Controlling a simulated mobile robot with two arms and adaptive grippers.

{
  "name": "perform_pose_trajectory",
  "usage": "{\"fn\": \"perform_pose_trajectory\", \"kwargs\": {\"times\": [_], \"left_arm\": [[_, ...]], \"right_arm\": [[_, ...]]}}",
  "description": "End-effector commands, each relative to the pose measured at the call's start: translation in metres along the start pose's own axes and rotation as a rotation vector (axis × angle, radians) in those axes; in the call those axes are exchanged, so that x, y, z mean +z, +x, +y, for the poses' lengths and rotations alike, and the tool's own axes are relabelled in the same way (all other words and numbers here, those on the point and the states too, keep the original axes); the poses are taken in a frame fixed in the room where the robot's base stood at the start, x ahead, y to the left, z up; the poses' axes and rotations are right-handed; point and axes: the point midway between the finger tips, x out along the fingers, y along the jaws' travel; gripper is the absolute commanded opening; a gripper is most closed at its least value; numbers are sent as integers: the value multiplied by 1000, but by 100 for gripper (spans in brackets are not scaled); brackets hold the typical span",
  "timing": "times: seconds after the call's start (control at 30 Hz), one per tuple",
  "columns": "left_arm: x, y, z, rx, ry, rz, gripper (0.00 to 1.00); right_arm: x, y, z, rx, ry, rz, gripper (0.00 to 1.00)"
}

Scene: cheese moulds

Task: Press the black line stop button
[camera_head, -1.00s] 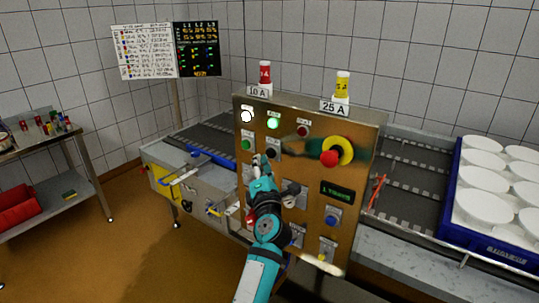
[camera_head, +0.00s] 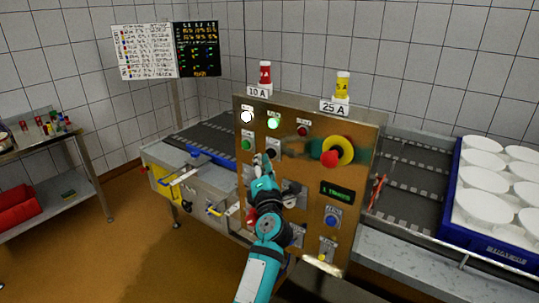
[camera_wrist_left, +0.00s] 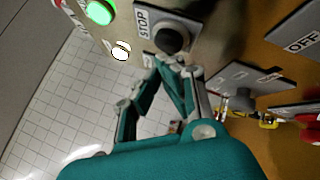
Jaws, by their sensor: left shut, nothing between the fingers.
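The black stop button (camera_wrist_left: 170,40) sits on a grey plate marked STOP in the left wrist view. In the head view the stop button (camera_head: 274,152) is on the upper left part of the brass-coloured control panel (camera_head: 355,118), beside a green button (camera_head: 246,145). My left gripper (camera_head: 262,160) is shut and empty, in front of the panel just left of and below the black button. In the left wrist view its closed fingertips (camera_wrist_left: 172,64) are close below the button. I cannot tell whether they touch the panel. My right gripper is not in view.
A red emergency button (camera_head: 330,158) on a yellow ring and a blue button (camera_head: 332,221) are on the panel. A green lamp (camera_head: 273,123) is lit. A blue crate (camera_head: 490,246) of white moulds stands on the conveyor at right. A steel trolley (camera_head: 50,195) is at left.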

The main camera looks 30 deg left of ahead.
Motion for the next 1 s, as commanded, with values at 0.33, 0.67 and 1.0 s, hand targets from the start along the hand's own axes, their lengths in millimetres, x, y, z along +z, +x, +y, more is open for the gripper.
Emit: {"fn": "perform_pose_trajectory", "kwargs": {"times": [0.33, 0.67, 1.0], "left_arm": [[2, 2, -2, 0, 0, 0, 0], [3, 4, -3, 0, 0, 0, 0], [5, 7, -5, 0, -1, 0, 0]], "right_arm": [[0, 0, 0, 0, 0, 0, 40], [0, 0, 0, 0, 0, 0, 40], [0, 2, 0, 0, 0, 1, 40]]}}
